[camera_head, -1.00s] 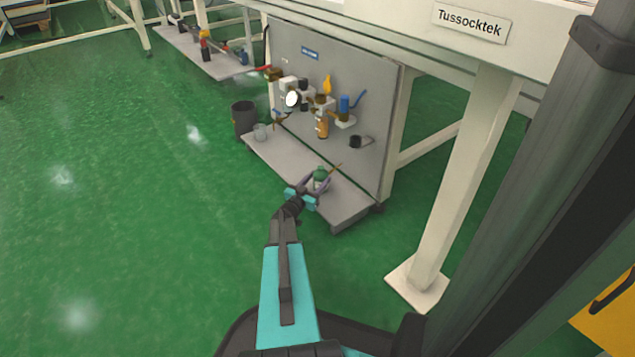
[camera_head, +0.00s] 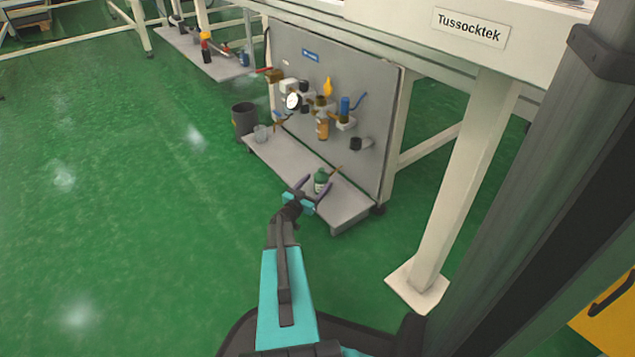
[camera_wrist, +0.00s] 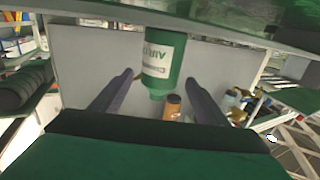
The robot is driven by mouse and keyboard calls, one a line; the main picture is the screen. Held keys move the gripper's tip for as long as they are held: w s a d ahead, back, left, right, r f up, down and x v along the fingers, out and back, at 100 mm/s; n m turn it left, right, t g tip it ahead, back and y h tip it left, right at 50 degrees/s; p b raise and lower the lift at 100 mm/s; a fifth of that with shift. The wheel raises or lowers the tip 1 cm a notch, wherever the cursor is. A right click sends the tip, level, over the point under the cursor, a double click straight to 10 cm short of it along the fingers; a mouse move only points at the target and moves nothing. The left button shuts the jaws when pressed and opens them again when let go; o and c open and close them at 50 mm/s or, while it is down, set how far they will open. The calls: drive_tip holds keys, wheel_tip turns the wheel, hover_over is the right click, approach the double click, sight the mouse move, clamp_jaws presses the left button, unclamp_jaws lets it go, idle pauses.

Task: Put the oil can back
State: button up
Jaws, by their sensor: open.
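The oil can (camera_head: 320,179) is a small green can with a pale label and a thin spout. It stands on the low grey shelf (camera_head: 351,205) near its front right end. In the wrist view the green can (camera_wrist: 162,62) appears upside down, between and beyond the two fingers. My gripper (camera_head: 314,188) is open, its purple fingers spread just in front of the can. In the wrist view my gripper (camera_wrist: 158,92) shows a gap on both sides of the can. Whether the fingertips reach past the can is hard to tell.
A grey panel (camera_head: 300,62) with valves, a gauge (camera_head: 292,101) and an amber bowl (camera_head: 322,127) rises behind the shelf. A clear cup (camera_head: 261,133) stands at the shelf's far end, beside a dark bin (camera_head: 244,120). A white table leg (camera_head: 465,180) stands to the right. Green floor is free at left.

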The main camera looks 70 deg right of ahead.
drive_tip(key=shift+w+a+p, duration=0.15)
drive_tip(key=shift+a+p, duration=0.2)
drive_tip(key=shift+a, duration=0.65)
drive_tip(key=shift+w+a+p, duration=0.2)
drive_tip(key=shift+a+p, duration=0.1)
drive_tip(key=shift+a, duration=0.65)
drive_tip(key=shift+w+a+p, duration=0.15)
drive_tip(key=shift+a+p, duration=0.2)
drive_tip(key=shift+a, duration=0.65)
